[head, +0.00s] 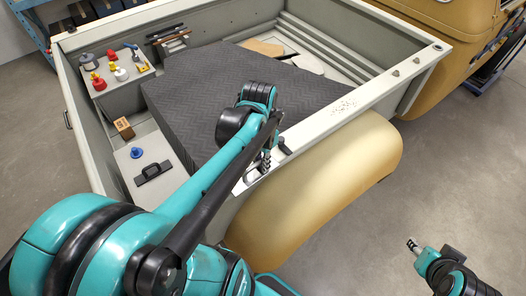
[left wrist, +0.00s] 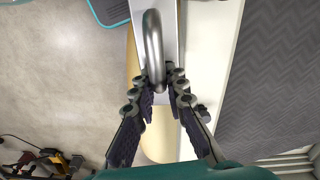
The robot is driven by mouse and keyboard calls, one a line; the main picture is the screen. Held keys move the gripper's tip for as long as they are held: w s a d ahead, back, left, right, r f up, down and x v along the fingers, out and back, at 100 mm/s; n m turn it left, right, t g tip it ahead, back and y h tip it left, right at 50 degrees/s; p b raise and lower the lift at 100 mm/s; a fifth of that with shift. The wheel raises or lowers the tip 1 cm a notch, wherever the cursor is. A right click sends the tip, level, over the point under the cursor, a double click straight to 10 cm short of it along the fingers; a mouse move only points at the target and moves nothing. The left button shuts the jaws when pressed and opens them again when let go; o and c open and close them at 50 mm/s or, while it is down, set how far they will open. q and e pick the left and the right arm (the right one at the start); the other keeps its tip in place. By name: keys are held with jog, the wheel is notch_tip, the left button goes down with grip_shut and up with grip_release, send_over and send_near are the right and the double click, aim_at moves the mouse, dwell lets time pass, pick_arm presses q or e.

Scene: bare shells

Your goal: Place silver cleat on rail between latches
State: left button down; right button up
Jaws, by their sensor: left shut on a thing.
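The silver cleat (left wrist: 153,45), a curved shiny metal bar, is between the fingertips of my left gripper (left wrist: 161,78) in the left wrist view. My left gripper is shut on it. In the head view this gripper (head: 264,164) is over the pale rail (head: 325,121) along the trailer's near side. I cannot tell whether the cleat touches the rail. A dark fitting (head: 285,147) sits on the rail just right of the gripper; it may be a latch. My right gripper (head: 413,245) is at the lower right, away from the trailer; its jaws are too small to read.
A dark ribbed cover (head: 190,95) fills much of the trailer bed. A tan fender (head: 320,185) bulges below the rail. Small knobs (head: 396,72) stand on the rail's far right part. A tray with red and white pieces (head: 120,74) is at the back left.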

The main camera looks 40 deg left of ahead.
pick_arm(q)
jog(key=w+a+f, duration=0.2)
jog(key=w, duration=0.1)
jog(key=w+a+f, duration=0.2)
jog(key=w+a, duration=0.1)
jog(key=w+a+f, duration=0.2)
jog(key=w+f, duration=0.1)
jog(key=shift+a, duration=0.25)
notch_tip(320, 180, down, 3)
jog(key=shift+s, duration=0.1)
jog(key=shift+f, duration=0.5)
jog(key=c, duration=1.5)
grip_release()
jog(key=shift+c, duration=0.2)
